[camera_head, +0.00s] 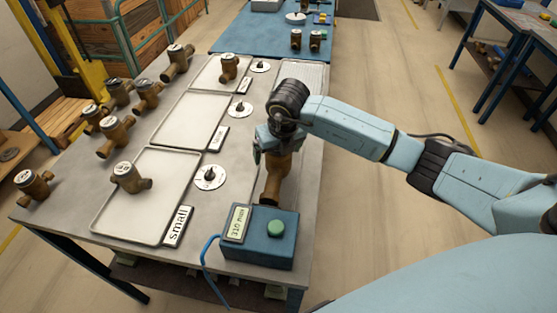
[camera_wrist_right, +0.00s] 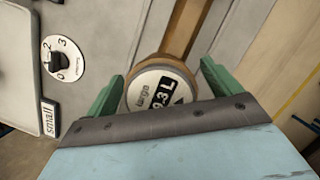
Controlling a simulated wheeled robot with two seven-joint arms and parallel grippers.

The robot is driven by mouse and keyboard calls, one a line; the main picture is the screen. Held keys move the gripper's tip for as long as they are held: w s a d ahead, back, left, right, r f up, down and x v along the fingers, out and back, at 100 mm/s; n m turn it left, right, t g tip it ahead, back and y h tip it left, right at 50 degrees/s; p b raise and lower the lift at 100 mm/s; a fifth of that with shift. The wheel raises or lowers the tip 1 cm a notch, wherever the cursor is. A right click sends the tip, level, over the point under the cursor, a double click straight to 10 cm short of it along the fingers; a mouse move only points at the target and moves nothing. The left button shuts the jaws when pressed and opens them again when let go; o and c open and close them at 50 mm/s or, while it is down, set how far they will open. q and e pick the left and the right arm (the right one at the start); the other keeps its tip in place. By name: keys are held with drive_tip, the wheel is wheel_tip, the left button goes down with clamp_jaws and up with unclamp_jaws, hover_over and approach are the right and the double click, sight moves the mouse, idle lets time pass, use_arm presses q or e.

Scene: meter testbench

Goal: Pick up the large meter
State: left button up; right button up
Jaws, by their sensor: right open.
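The large meter (camera_head: 275,181) is a brass meter at the right side of the table, just behind the blue box with the green button. In the right wrist view, its round white face (camera_wrist_right: 150,92) reads "large" and "9.3 L". My right gripper (camera_head: 271,147) is over the meter from above and hides its top in the head view. Its green fingers (camera_wrist_right: 163,84) are open, one on each side of the meter's face. I cannot tell whether they touch it. My left gripper is not in view.
The blue box (camera_head: 258,246) with a green button and display stands at the front edge. Three trays with dials line the table; the small-labelled tray (camera_head: 118,214) holds a meter (camera_head: 128,178). Several brass meters (camera_head: 117,130) stand at left. A blue table (camera_head: 262,40) is behind.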

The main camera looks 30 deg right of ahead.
drive_tip(key=c, duration=1.9)
drive_tip(key=shift+w+r, duration=0.15)
drive_tip(key=shift+r, duration=0.05)
clamp_jaws()
drive_tip(key=shift+r, duration=0.1)
